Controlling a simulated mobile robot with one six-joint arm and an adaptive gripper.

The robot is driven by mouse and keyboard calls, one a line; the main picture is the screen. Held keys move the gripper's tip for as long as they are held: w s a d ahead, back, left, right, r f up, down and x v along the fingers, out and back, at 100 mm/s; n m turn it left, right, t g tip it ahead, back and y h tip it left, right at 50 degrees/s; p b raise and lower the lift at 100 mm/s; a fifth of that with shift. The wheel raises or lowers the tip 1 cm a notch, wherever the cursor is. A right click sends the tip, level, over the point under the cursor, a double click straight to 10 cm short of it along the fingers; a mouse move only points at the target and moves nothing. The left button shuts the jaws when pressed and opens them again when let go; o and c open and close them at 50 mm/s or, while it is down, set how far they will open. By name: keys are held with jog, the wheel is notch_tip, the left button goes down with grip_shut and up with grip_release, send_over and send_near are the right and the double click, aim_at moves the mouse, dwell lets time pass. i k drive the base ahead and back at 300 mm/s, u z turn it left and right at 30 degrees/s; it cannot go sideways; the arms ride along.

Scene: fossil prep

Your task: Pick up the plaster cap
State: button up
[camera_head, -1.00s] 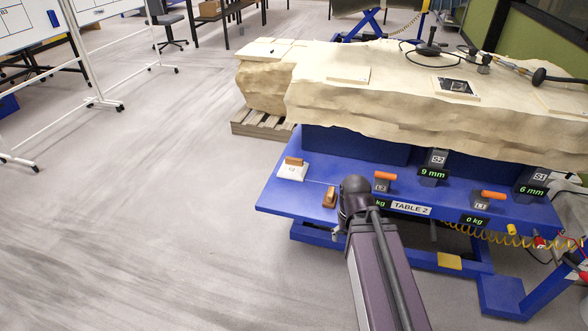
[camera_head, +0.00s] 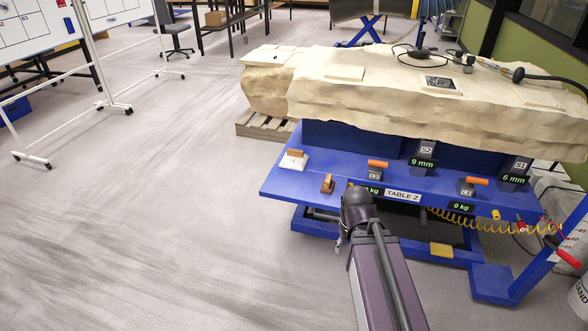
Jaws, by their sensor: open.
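A white plaster block with a wooden handle on top, which looks like the plaster cap (camera_head: 293,162), sits at the left end of the blue lift table's front ledge (camera_head: 300,184). It is upright, with a small label on its front face. My arm reaches up from the bottom of the picture to a dark joint in front of the ledge. A small grey part of my gripper (camera_head: 341,241) shows below and left of that joint; the rest is hidden behind my arm. It is open, apart from the cap, to its right and lower in the picture.
A small wooden-brown tool (camera_head: 327,184) stands right of the cap. Orange-handled blocks (camera_head: 375,171) and digital displays line the ledge. A large tan plaster jacket (camera_head: 400,105) lies behind. A yellow coiled hose hangs below at right. The floor at left is clear up to a wheeled whiteboard.

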aim_at(293, 159)
jog(key=k, duration=0.85)
jog(key=u, duration=0.4)
jog(key=i, duration=2.05)
jog(key=z, duration=0.4)
